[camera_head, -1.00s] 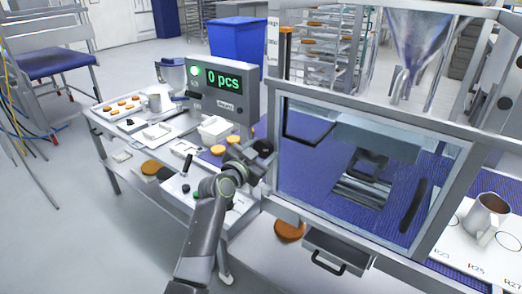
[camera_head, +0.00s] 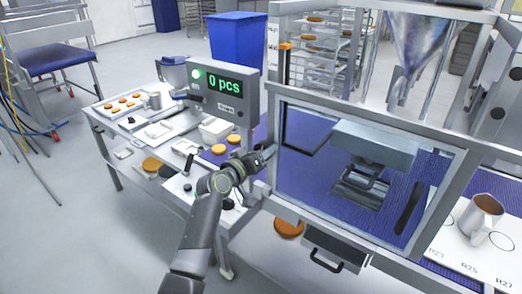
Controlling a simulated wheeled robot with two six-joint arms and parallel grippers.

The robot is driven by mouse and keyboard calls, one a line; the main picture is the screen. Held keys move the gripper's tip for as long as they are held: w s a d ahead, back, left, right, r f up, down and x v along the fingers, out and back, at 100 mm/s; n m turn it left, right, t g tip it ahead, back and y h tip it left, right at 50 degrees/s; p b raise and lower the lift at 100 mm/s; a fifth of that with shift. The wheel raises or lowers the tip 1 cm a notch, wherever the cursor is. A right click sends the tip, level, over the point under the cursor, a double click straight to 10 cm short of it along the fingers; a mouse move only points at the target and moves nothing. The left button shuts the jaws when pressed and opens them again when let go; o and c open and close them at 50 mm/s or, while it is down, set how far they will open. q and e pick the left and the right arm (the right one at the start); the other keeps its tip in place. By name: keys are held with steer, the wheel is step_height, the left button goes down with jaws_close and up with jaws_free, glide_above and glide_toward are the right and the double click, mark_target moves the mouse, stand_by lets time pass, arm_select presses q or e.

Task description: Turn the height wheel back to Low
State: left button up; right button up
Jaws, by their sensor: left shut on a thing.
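My left gripper (camera_head: 262,156) reaches up from the bottom to the left side post of the caged machine (camera_head: 272,190). It is shut on the small dark height wheel at that post. The gripper covers most of the wheel, so its marking and setting cannot be read. An upright post (camera_head: 284,68) with an orange top stands above the gripper. My right gripper is not in view.
A counter display (camera_head: 223,88) reading "0 pcs" stands left of the gripper. A steel funnel (camera_head: 410,42) hangs above the cage. A brown-filled cup (camera_head: 482,216) stands on the right-hand board.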

arm_select(q)
steer(key=n+h+p, duration=0.1)
steer(key=n+p, duration=0.1)
steer(key=n, duration=0.7)
steer(key=n+h+p, duration=0.1)
steer(key=n+p, duration=0.1)
steer(key=n, duration=0.8)
steer(key=shift+a+f, duration=0.1)
steer(key=shift+f, duration=0.05)
stand_by(0.6)
steer(key=o, duration=1)
steer(key=shift+c, duration=0.2)
steer(key=b+v, duration=0.1)
steer(key=v, duration=1.6)
steer(key=shift+a+r+b, duration=0.2)
steer(key=shift+r+b, duration=0.1)
steer(key=shift+b, duration=0.05)
